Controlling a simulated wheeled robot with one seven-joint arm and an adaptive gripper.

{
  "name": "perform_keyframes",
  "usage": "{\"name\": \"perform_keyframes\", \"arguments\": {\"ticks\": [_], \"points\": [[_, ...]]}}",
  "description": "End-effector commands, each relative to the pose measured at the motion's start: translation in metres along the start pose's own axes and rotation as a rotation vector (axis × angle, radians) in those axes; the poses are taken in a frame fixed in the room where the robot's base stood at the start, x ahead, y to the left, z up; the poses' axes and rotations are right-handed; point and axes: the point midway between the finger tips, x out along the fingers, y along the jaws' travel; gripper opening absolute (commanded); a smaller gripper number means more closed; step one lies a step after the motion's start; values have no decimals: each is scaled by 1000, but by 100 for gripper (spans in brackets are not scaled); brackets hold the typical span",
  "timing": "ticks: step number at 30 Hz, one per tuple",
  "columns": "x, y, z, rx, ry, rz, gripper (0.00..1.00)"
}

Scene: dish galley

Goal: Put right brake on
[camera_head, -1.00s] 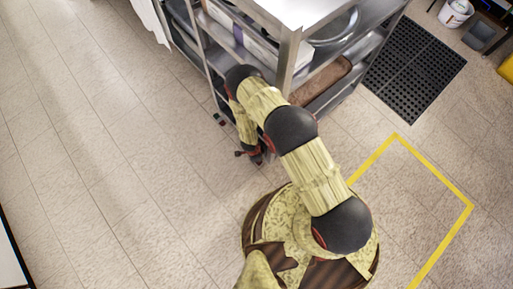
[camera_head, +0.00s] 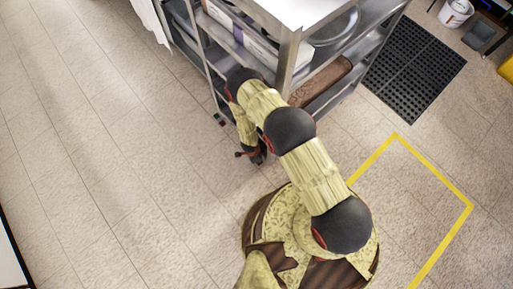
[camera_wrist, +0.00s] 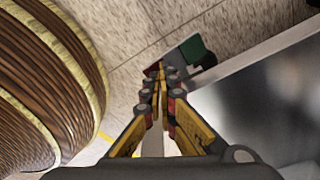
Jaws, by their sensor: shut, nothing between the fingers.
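The steel cart (camera_head: 288,55) stands at the upper middle of the head view. A small red and green part (camera_head: 219,119) shows low at its left leg. In the wrist view, a small part with a green face (camera_wrist: 195,49) and a dark red end (camera_wrist: 152,69) lies just beyond my fingertips. I cannot tell whether it is the right brake or whether my fingers touch it. My gripper (camera_wrist: 160,78) is shut and empty. In the head view it hangs low beside the cart, partly hidden by my arm.
A grey metal surface (camera_wrist: 265,95) of the cart fills the right of the wrist view, close to my fingers. A black mat (camera_head: 415,68) lies right of the cart. A yellow floor line (camera_head: 437,172) runs at right. The tiled floor at left is clear.

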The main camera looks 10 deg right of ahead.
Motion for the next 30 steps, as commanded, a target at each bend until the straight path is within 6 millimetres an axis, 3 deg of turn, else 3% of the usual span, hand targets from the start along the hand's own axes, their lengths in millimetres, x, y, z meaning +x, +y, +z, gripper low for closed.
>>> {"name": "perform_keyframes", "arguments": {"ticks": [23, 30], "points": [[10, 0, 2, 0, 0, 0, 0], [3, 0, 0, 0, 0, 0, 0]]}}
